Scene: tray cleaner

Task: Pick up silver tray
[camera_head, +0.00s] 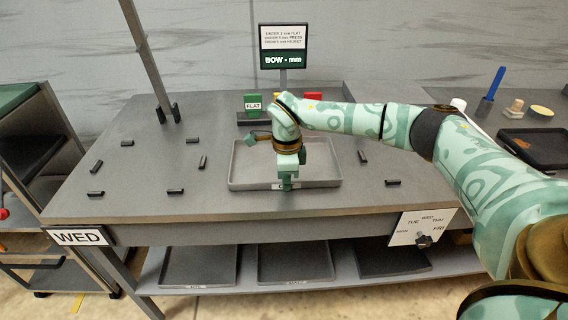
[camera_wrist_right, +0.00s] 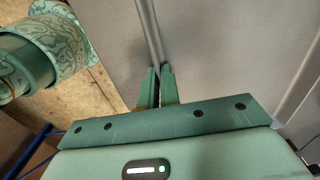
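The silver tray (camera_head: 250,170) is a shallow grey rectangle with a low rim, lying on the grey worktop (camera_head: 130,185). My right gripper (camera_head: 287,185) comes down over the middle of the tray's front edge and hides part of a white label there. In the right wrist view, the gripper's green fingers (camera_wrist_right: 158,86) are close together with the tray's front rim (camera_wrist_right: 148,28) running between them. They look closed on that rim. The tray looks flat on the worktop. My left gripper is in neither view.
A sign (camera_head: 283,46) reading "BOW - mm" stands behind the tray, with a green "FLAT" block (camera_head: 252,102) and a red block (camera_head: 313,96). Small black blocks dot the worktop. Dark trays (camera_head: 200,265) lie on the lower shelf. A black tray (camera_head: 540,146) lies at right.

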